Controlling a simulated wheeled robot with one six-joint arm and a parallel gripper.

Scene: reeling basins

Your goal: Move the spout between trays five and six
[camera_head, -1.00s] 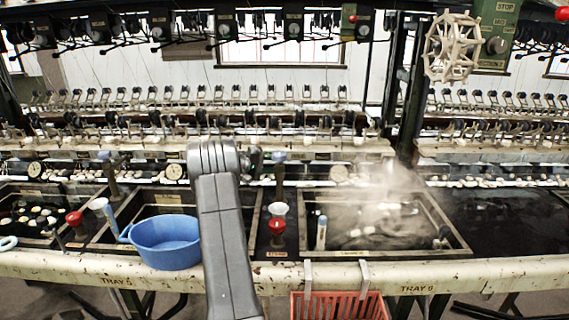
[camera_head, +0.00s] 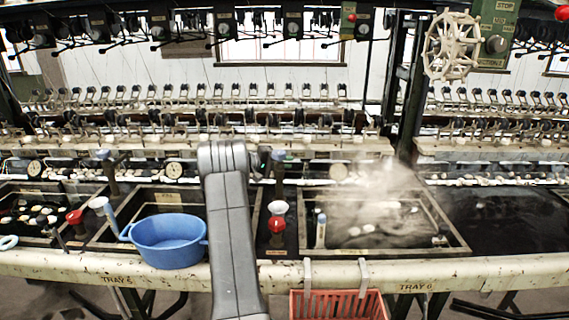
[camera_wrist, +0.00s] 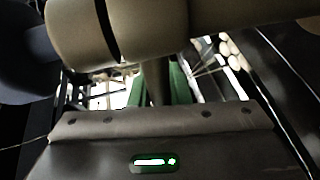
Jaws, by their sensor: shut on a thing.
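The spout (camera_head: 279,177) between trays five and six is a dark upright post with a blue top, behind the divider. Tray five (camera_head: 148,190) is the basin left of it; tray six (camera_head: 455,232) is the steaming basin to the right. My gripper is largely hidden behind my grey arm in the head view. In the wrist view my gripper (camera_wrist: 156,88) has its green fingers on either side of a dull brown post, which appears to be the spout. A large pale cylinder with a dark band crosses the top; I cannot tell what part it is.
A blue basin (camera_head: 168,240) sits at tray five's front. A red knob (camera_head: 277,224) under a white cup (camera_head: 278,208) stands on the divider. A red basket (camera_head: 340,305) hangs from the front rail (camera_head: 480,268). A handwheel (camera_head: 452,47) is at upper right.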

